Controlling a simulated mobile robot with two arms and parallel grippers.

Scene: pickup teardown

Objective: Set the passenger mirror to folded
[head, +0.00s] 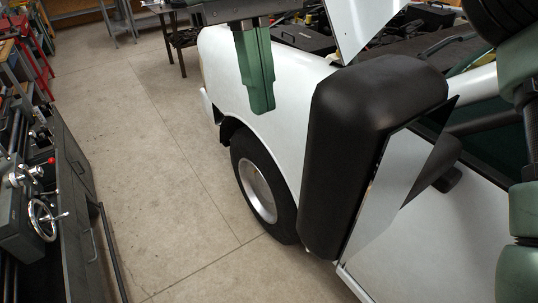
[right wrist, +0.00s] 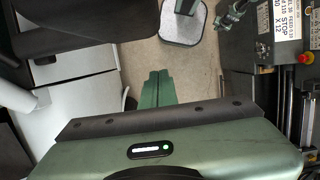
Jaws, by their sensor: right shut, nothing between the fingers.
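The passenger mirror (head: 365,115) is a large black housing on the side of the white pickup, with its pale glass (head: 392,185) facing right, toward the door. A black mount (head: 440,170) shows behind the glass, and the housing stands out from the door. The housing also seems to show as the dark shape at upper left in the right wrist view (right wrist: 80,30). My right gripper (head: 262,108) points down, left of the mirror over the front fender, apart from the housing. Its green fingers are together and empty, also in the right wrist view (right wrist: 158,74). My left gripper does not show.
The front wheel (head: 262,190) is below my right gripper. An open engine bay (head: 400,30) lies behind the mirror. A grey workbench or machine with a handwheel (head: 45,218) stands at left. Bare concrete floor (head: 150,130) lies between it and the pickup.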

